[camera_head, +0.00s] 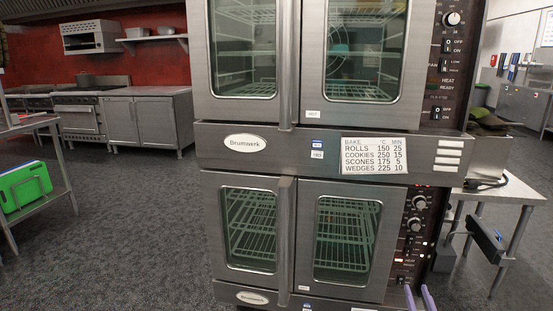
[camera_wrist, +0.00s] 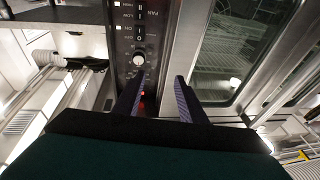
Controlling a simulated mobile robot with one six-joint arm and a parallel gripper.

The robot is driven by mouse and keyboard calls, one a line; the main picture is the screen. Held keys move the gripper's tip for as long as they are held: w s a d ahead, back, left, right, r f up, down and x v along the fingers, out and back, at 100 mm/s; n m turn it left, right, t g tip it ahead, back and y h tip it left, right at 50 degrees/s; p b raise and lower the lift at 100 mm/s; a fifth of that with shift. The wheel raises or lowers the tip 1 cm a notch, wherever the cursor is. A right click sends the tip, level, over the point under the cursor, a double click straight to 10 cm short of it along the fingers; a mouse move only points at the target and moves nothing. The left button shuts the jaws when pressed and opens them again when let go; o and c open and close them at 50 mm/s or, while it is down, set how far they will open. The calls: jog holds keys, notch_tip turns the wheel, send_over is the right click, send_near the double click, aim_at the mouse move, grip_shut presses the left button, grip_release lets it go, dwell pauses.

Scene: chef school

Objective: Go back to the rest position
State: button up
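My gripper (camera_head: 419,297) shows at the bottom edge of the head view as two purple fingertips. They are in front of the lower right of the double oven (camera_head: 265,150). In the wrist view the two fingers of my gripper (camera_wrist: 157,98) stand apart with nothing between them, so it is open and empty. Beyond them is the lower oven's control panel (camera_head: 410,240), with a knob (camera_wrist: 138,60), seen upside down in the wrist view. Whether a fingertip touches the panel cannot be told. The rest of my arm is out of the head view.
Both ovens' doors are shut, and a bake-time card (camera_head: 375,155) is on the front between them. A metal table (camera_head: 518,188) stands close on the right. Carpet is clear left of the oven.

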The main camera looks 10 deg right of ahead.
jog(key=w+a+n+g+y+p, duration=0.1)
jog(key=w+a+y+p, duration=0.3)
jog(key=a, duration=0.6)
jog(key=w+a+p, duration=0.3)
jog(key=w+a, duration=0.2)
jog(key=a, duration=0.4)
jog(key=a+f+g+p, duration=0.6)
jog(key=a+f, duration=0.4)
jog(key=a, duration=0.3)
jog(key=s+a+f+g+p, duration=0.2)
jog(key=s+a+f+g, duration=0.3)
jog(key=s, duration=0.4)
jog(key=s+a+f+g+p, duration=0.2)
jog(key=s+f+g, duration=0.35)
jog(key=s, duration=0.35)
jog(key=s+a+n+g+y, duration=0.1)
jog(key=s+g, duration=0.7)
jog(key=s, duration=1.1)
jog(key=shift+s+a+r+n, duration=0.3)
jog(key=shift+a+r+n, duration=0.15)
jog(key=shift+a, duration=0.5)
